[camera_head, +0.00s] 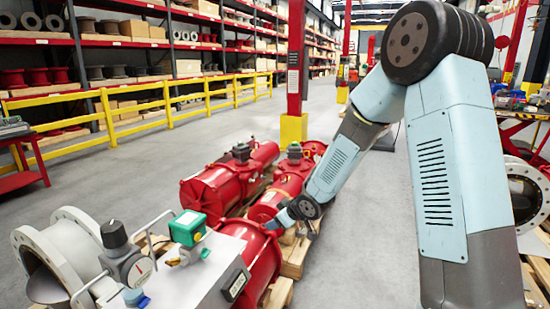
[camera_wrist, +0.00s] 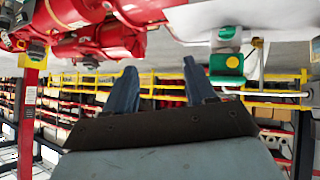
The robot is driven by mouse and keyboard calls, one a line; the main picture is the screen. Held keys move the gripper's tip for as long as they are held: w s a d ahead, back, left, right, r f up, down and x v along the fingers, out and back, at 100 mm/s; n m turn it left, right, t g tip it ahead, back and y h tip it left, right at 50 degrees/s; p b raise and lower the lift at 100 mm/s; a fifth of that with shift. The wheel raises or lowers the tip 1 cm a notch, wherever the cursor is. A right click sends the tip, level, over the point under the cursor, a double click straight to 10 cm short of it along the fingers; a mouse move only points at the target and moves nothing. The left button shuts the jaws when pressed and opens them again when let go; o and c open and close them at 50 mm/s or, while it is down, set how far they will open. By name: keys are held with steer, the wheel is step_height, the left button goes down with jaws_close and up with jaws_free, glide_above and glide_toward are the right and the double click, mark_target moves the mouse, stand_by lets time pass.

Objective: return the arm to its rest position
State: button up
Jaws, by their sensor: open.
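My arm (camera_head: 445,150) rises on the right of the head view, bends at a dark elbow joint at the top and reaches down to the left. My gripper (camera_head: 276,221) is at its lower end, close to the red valve actuator (camera_head: 262,262); I cannot tell whether they touch. In the wrist view, which is upside down, my gripper (camera_wrist: 160,78) shows two dark fingers spread apart with nothing between them. The green-topped box (camera_head: 187,228) stands left of my gripper in the head view and also shows in the wrist view (camera_wrist: 227,64).
A gauge (camera_head: 136,268) and a grey flanged pipe (camera_head: 62,250) stand at lower left. More red actuators (camera_head: 225,183) lie on pallets. A red post with a yellow base (camera_head: 294,128) stands behind. A yellow rail (camera_head: 150,108) fronts the shelves. Grey floor (camera_head: 365,215) is open around the arm.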

steer(key=s+d+r+m+h, duration=0.3)
steer(key=s+d+r, duration=0.3)
steer(key=d+r, duration=0.3)
steer(key=s+d+r+m+h, duration=0.3)
steer(key=s+d+r, duration=0.3)
steer(key=d+r, duration=0.25)
steer(key=s+d+r+m, duration=0.2)
steer(key=s+r, duration=0.1)
steer(key=s, duration=0.8)
steer(key=s+d+r+m+g, duration=0.1)
steer(key=s+d+r+m, duration=0.2)
steer(key=s, duration=0.8)
steer(key=shift+s+r+g, duration=0.15)
steer(key=shift+r+g, duration=0.15)
steer(key=shift+r, duration=0.25)
steer(key=shift+c, duration=0.2)
steer(key=shift+c, duration=1)
